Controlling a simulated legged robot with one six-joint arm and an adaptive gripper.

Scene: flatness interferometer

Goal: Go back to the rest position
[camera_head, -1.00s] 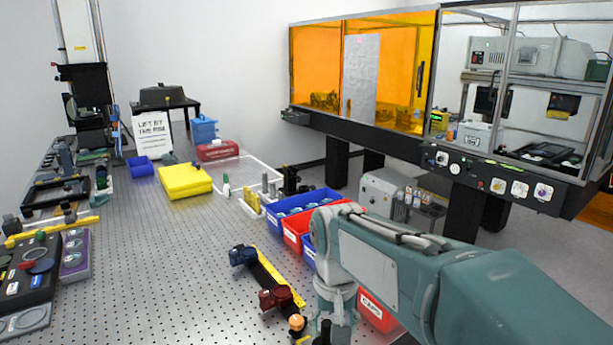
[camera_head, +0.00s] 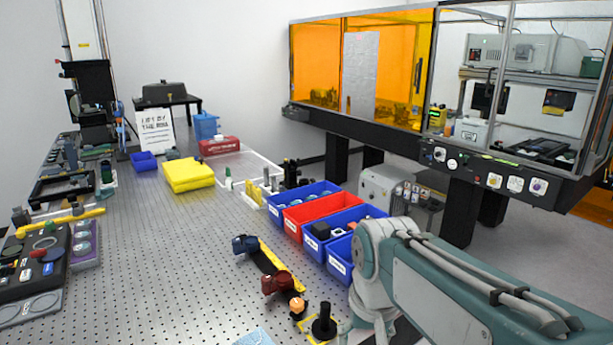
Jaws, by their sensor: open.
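My arm (camera_head: 455,285) enters from the lower right. Its elbow-like joint is right of the blue bins, and the link below it runs down out of the frame's bottom edge. My gripper is not visible; it is below or hidden behind the arm. The perforated optical table (camera_head: 170,270) lies to the left of the arm. Nothing held can be seen.
Blue bins (camera_head: 338,268) and a red bin (camera_head: 290,222) line the table's right side by the arm. A blue clamp (camera_head: 245,244), dark red clamp (camera_head: 277,284) and black post (camera_head: 323,322) stand nearby. A yellow block (camera_head: 188,175) lies farther back. Mid-left table is clear.

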